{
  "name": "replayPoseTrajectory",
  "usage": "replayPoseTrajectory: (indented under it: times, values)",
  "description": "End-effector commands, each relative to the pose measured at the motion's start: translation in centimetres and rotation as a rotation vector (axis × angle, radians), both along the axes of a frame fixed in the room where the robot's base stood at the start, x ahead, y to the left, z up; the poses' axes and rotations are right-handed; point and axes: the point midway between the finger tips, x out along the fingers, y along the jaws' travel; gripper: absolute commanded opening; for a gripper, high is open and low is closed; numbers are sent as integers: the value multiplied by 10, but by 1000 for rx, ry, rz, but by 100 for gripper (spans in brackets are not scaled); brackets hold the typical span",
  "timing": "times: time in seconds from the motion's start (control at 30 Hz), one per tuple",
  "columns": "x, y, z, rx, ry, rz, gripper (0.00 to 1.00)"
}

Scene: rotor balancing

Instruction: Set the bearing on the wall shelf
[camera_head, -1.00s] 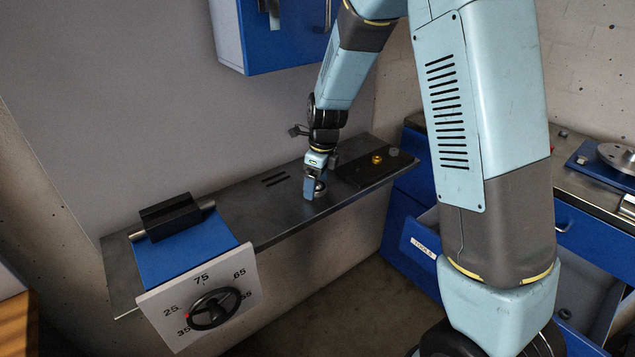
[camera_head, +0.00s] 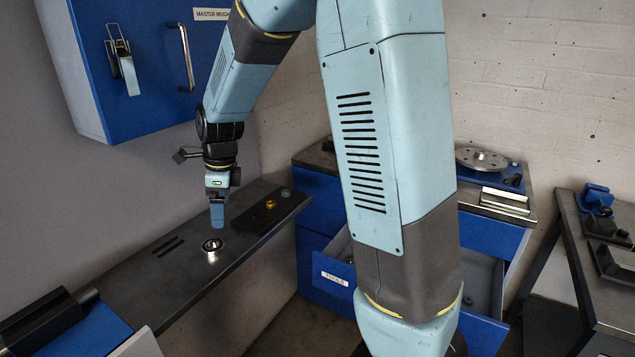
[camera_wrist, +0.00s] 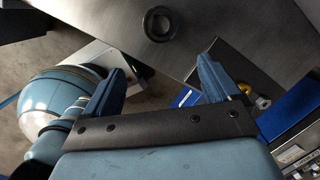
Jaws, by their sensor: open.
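The bearing (camera_head: 212,246), a small shiny ring with a dark middle, rests on the dark grey wall shelf (camera_head: 158,290). It lies near the shelf's middle, right of two dark slots. My gripper (camera_head: 217,225) is above and slightly behind it in the head view, apart from it and empty. In the wrist view, the bearing (camera_wrist: 160,24) shows as a dark ring on the shelf (camera_wrist: 210,20), beyond the gap between the spread fingers of my gripper (camera_wrist: 164,68).
A dark plate (camera_head: 250,222) with a small brass piece (camera_head: 271,204) is at the shelf's far end. A blue wall cabinet (camera_head: 130,65) hangs above. An open tools drawer (camera_head: 335,278) stands right of the shelf. A blue device (camera_head: 85,330) sits at the near end.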

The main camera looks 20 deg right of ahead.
Motion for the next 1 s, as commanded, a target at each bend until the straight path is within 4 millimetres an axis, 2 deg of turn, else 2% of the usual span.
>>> replayPoseTrajectory:
  times: [0.03, 0.2, 0.5, 0.8, 1.0]
  values:
    - [-8, -11, 16, 2, -31, 66, 90]
    - [-38, -43, 56, -24, -124, 336, 90]
    - [-101, -92, 109, -140, -283, 806, 90]
    - [-172, -131, 141, -343, -393, 1265, 90]
    - [-216, -149, 149, -501, -412, 1543, 90]
